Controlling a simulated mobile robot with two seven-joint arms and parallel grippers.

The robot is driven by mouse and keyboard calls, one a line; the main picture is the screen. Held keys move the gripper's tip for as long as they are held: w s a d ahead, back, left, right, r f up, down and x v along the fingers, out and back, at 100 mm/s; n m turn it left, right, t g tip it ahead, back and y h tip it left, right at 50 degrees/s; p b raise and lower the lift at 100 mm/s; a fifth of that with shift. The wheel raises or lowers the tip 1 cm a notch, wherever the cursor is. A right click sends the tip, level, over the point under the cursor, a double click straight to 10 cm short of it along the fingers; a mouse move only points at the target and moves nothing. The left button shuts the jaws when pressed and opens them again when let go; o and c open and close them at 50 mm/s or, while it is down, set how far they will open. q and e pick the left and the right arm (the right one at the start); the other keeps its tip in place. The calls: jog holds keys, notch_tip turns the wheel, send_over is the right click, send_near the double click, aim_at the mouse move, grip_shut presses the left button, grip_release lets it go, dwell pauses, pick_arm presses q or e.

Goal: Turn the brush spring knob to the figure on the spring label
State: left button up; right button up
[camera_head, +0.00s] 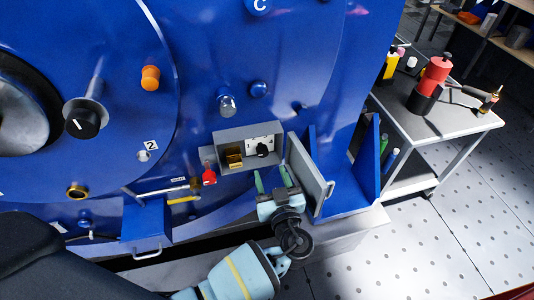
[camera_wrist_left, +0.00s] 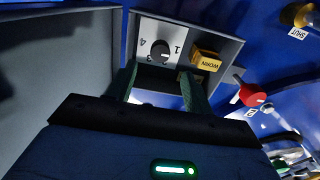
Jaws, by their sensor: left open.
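The brush spring knob (camera_head: 263,150) is a small black knob on a white plate inside an open grey box (camera_head: 222,136) on the blue motor. In the left wrist view the knob (camera_wrist_left: 160,48) sits among the figures 1 to 4; I cannot tell surely which one it points at. My left gripper (camera_head: 271,178) is open and empty, just below and in front of the box; its fingers (camera_wrist_left: 160,88) point toward the knob, apart from it. A white label with the figure 2 (camera_head: 150,145) is on the motor at left; I cannot tell if it is the spring label. My right gripper is out of view.
The box's grey door (camera_head: 312,175) hangs open right of my gripper. A yellow block marked WORN (camera_wrist_left: 207,60) is beside the knob, and a red knob (camera_head: 209,175) is outside the box. A blue tray (camera_head: 146,225) is lower left; a trolley (camera_head: 440,125) is at right.

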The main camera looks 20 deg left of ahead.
aim_at(263, 154)
pick_arm(q)
jog(key=shift+r, duration=0.15)
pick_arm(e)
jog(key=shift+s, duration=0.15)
pick_arm(q)
jog(key=x, duration=0.7)
jog(key=shift+w+a, duration=0.25)
jog(key=shift+w, duration=0.1)
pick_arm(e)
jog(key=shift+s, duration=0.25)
pick_arm(q)
jog(key=c, duration=0.9)
jog(key=shift+c, duration=0.2)
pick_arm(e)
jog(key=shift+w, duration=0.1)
